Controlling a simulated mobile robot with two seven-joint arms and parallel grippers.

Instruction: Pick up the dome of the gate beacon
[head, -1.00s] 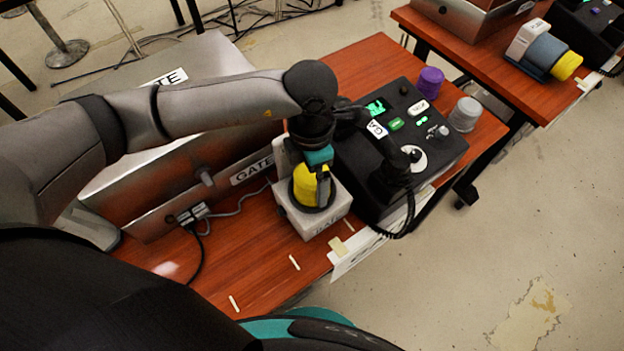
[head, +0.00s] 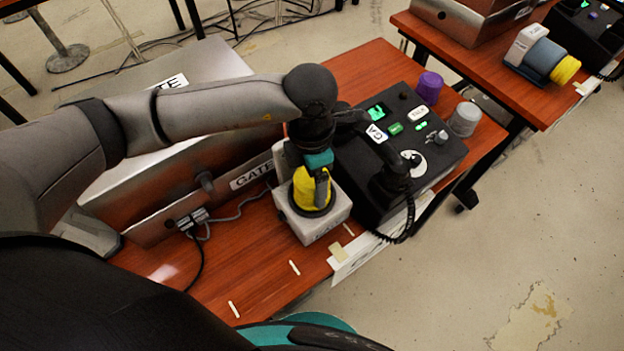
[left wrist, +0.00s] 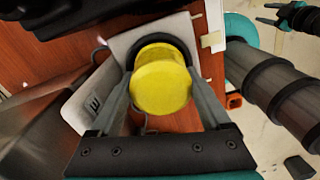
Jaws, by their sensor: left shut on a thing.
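The gate beacon stands on the wooden table, with a pale box base (head: 318,222), a dark ring and a yellow dome (head: 303,190). My left gripper (head: 321,188) reaches down from above and is shut on the dome, one finger on each side. In the left wrist view the round yellow dome (left wrist: 161,82) sits between the two fingers (left wrist: 160,100), with the dark ring and pale base (left wrist: 130,38) behind it. I cannot tell whether the dome is clear of the ring. A dark claw-like part, perhaps my right gripper (left wrist: 268,14), shows at the upper right there.
A black paging console (head: 445,160) with a handset and coiled cord stands just right of the beacon. Purple (head: 429,87) and grey (head: 464,119) domes stand behind it. A metal GATE box (head: 160,205) is at left. Another table (head: 480,65) carries a beacon with a yellow end.

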